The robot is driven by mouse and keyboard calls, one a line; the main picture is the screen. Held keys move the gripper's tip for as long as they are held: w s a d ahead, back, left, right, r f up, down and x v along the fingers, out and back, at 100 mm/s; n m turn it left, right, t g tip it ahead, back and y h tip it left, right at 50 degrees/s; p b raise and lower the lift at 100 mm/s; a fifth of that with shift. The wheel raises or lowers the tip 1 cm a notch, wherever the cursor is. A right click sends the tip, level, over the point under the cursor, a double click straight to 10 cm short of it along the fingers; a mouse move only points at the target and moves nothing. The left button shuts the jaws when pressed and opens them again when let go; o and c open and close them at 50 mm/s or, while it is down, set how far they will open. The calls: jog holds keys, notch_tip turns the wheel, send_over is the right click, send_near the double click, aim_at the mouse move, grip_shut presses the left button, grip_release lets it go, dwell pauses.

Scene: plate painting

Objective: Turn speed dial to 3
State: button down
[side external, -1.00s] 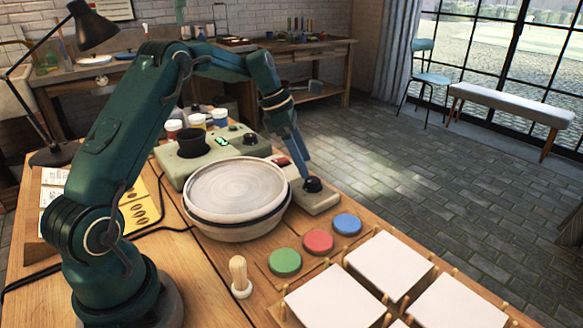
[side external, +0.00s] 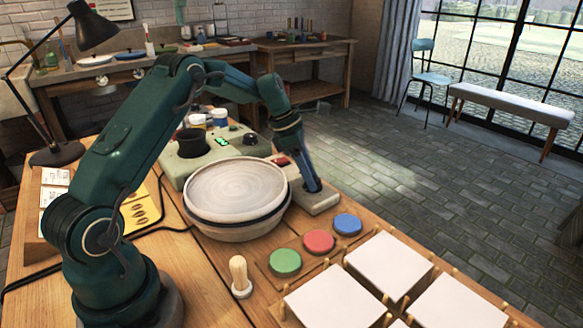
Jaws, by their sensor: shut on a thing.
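The speed dial (side external: 312,187) is a small dark knob on a grey-green control box (side external: 325,202) at the right of the round wheel. My gripper (side external: 312,182) points down onto the dial and is shut on it; its fingers cover most of the knob. The dial's markings and pointer are too small and hidden to read. The wheel (side external: 237,187) is a pale disc with ring marks in a round basin. A red switch (side external: 281,160) sits on the same control box, behind the dial.
Green (side external: 285,262), red (side external: 319,242) and blue (side external: 347,224) discs lie in front of the box. White square tiles (side external: 388,265) stand at the front right. A wooden-handled stamp (side external: 239,275) stands near the front. A device with a green display (side external: 221,141) is behind the wheel.

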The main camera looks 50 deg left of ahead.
jog(key=shift+w+a+m+g+h, duration=0.1)
jog(key=shift+m+g+h, duration=0.2)
jog(key=shift+m, duration=0.8)
jog(key=shift+w+m+g+h, duration=0.1)
jog(key=shift+m+g+h, duration=0.15)
jog(key=shift+m, duration=0.85)
jog(key=shift+c, duration=2.1)
grip_release()
jog(key=shift+s, duration=0.1)
jog(key=shift+r, duration=0.15)
jog(key=shift+v, duration=2.45)
